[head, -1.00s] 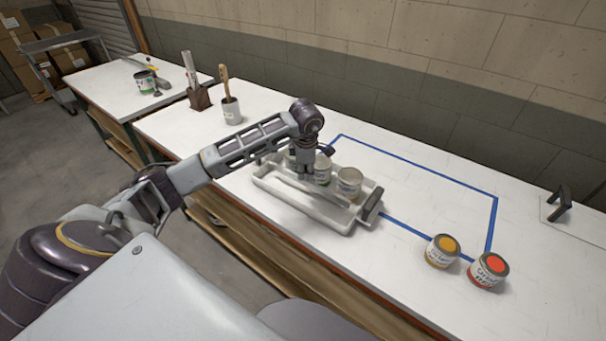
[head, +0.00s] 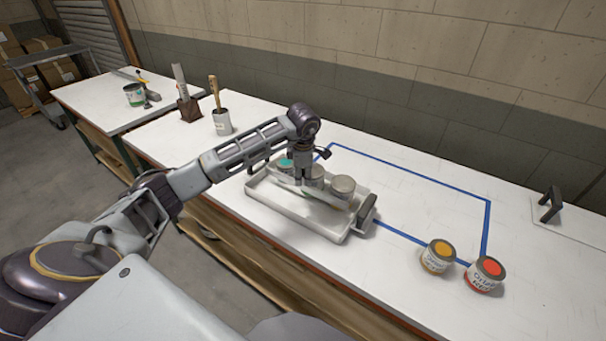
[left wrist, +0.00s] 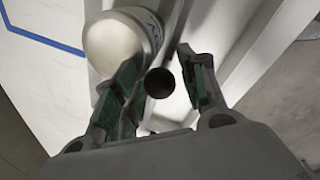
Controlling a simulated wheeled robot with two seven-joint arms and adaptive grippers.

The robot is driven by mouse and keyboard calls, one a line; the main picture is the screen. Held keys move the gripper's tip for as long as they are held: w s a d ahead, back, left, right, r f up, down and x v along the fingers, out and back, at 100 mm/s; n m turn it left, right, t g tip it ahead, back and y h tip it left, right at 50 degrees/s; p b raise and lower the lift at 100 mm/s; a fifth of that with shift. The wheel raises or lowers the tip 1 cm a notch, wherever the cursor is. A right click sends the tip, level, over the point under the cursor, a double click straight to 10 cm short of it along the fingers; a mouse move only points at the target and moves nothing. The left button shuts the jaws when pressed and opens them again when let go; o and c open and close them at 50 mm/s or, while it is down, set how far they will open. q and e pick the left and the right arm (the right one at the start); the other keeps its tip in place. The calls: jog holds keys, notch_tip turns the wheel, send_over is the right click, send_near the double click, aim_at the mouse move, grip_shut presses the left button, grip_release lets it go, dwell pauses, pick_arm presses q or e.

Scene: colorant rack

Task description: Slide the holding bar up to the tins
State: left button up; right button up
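The white rack (head: 335,233) stands on the bench with three tins in a row along its far side: one with a teal top (head: 286,162), a middle one (head: 316,177) and a grey-lidded one (head: 342,187). The pale holding bar (head: 325,198) runs along the near side of the tins, partly blurred and partly behind my gripper. My left gripper (head: 299,179) points down over the rack. In the left wrist view its fingers are apart, with a dark round knob (left wrist: 160,83) between them and a tin (left wrist: 113,45) beside the left finger. My right gripper is out of view.
A yellow-topped tin (head: 438,257) and a red-topped tin (head: 485,274) stand at the right by a blue tape outline (head: 420,176). A brush pot (head: 222,122) is behind at left. A black handle (head: 550,205) is at far right.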

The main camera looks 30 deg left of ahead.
pick_arm(q)
jog(key=shift+r, duration=0.1)
dwell(0.3)
notch_tip(320, 180, up, 12)
jog(key=s+d, duration=0.1)
jog(key=s, duration=0.1)
jog(key=shift+f, duration=0.25)
